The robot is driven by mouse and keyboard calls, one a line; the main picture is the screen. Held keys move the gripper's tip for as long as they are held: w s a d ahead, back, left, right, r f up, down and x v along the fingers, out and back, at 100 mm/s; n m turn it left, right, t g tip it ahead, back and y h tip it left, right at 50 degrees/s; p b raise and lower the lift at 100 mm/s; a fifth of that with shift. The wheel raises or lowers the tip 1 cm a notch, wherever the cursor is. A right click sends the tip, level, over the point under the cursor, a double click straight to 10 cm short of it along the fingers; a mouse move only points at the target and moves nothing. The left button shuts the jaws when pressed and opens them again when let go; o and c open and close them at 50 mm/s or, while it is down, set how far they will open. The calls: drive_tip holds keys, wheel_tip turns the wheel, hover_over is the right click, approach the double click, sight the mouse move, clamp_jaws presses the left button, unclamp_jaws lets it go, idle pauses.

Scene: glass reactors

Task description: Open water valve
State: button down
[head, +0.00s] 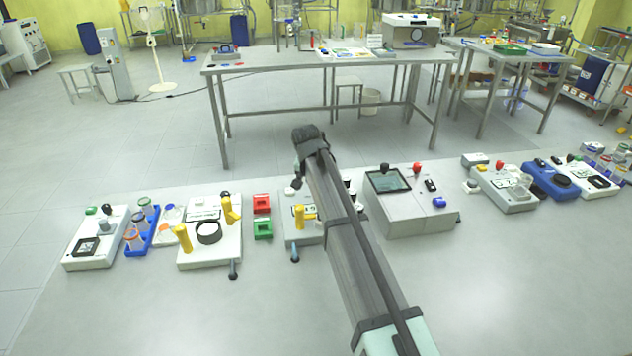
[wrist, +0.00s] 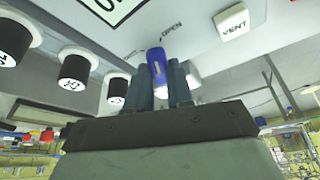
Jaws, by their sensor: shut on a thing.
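In the wrist view, a blue valve handle (wrist: 156,58) sits on a light grey panel beside the printed word OPEN. My gripper (wrist: 160,78) is at the handle, with its two dark fingers on either side of it, shut on it. The lower part of the handle is hidden between the fingers. In the head view my arm crosses the middle of the bench and hides the valve handle and my fingers.
In the wrist view, a white VENT button (wrist: 232,20) is to the right of the handle. Several black knobs, one of them here (wrist: 75,68), are to the left. In the head view, a grey box with a screen (head: 410,205) stands right of my arm.

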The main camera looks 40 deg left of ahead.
drive_tip(key=shift+a+m+h, duration=0.1)
drive_tip(key=shift+m+h, duration=0.6)
drive_tip(key=shift+m, duration=1.3)
drive_tip(key=c, duration=1)
unclamp_jaws()
drive_tip(key=v, duration=1.3)
drive_tip(key=shift+s+r, duration=0.25)
drive_tip(key=shift+r, duration=0.05)
